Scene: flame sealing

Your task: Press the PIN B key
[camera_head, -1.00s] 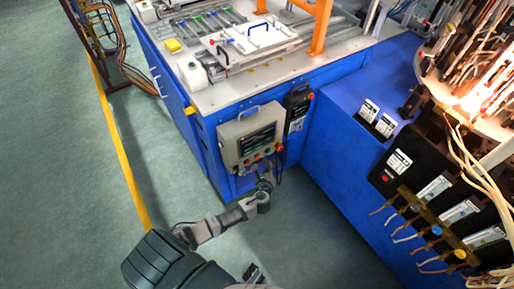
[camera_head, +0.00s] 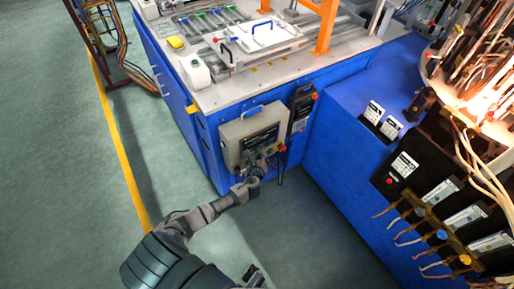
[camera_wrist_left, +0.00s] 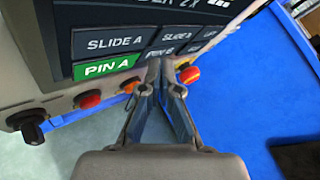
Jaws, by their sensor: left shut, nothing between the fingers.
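The control panel (camera_head: 249,137) is a beige box on the front of the blue bench. In the left wrist view its dark screen shows a green PIN A key (camera_wrist_left: 105,66), with SLIDE A above it. The PIN B key (camera_wrist_left: 158,50) is dark, right of PIN A, and partly hidden by my fingers. My left gripper (camera_wrist_left: 166,64) is shut and empty, its fingertips at the lower edge of the PIN B key. I cannot tell whether they touch it. In the head view the left gripper (camera_head: 262,160) is in front of the panel's lower part. My right gripper is not identifiable.
Below the screen are a black knob (camera_wrist_left: 28,124), a red button (camera_wrist_left: 88,100), an orange button (camera_wrist_left: 130,85) and a red-yellow button (camera_wrist_left: 189,75). A black pendant (camera_head: 301,111) hangs right of the panel. The grey floor (camera_head: 300,235) in front is clear.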

